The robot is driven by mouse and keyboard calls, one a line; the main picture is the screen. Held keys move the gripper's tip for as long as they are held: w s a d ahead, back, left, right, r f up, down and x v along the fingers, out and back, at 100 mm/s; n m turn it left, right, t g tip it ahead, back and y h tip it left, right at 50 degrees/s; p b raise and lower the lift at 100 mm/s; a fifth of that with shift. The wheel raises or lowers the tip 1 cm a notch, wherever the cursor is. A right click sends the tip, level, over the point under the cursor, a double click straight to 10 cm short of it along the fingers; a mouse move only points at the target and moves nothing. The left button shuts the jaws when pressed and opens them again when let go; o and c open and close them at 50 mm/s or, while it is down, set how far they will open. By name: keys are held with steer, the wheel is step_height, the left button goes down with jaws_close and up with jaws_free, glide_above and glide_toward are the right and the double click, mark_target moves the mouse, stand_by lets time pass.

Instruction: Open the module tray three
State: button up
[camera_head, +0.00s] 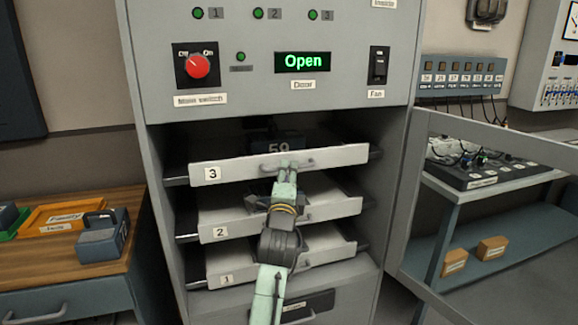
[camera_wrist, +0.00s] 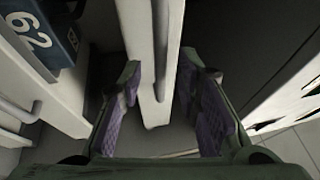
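Module tray three (camera_head: 235,171) is the top tray in the open cabinet, with a light front panel labelled 3 and a bar handle (camera_head: 297,161). A dark module marked 59 (camera_head: 279,147) shows behind its front. My gripper (camera_head: 287,167) is at the middle of this front, by the handle. In the wrist view, my gripper (camera_wrist: 166,105) is open, its purple-padded fingers on either side of a light panel (camera_wrist: 147,108) with a grey bar handle (camera_wrist: 160,40). Gaps show between pads and panel. My arm hides part of the trays below.
Tray two (camera_head: 250,226) and tray one (camera_head: 250,268) lie below. The cabinet door (camera_head: 480,215) stands open at the right. A green display (camera_head: 302,62) reads Open. A wooden-topped side table (camera_head: 50,262) stands at the left. A blue module marked 62 (camera_wrist: 42,35) shows in the wrist view.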

steer(key=shift+x, duration=0.95)
jaws_close()
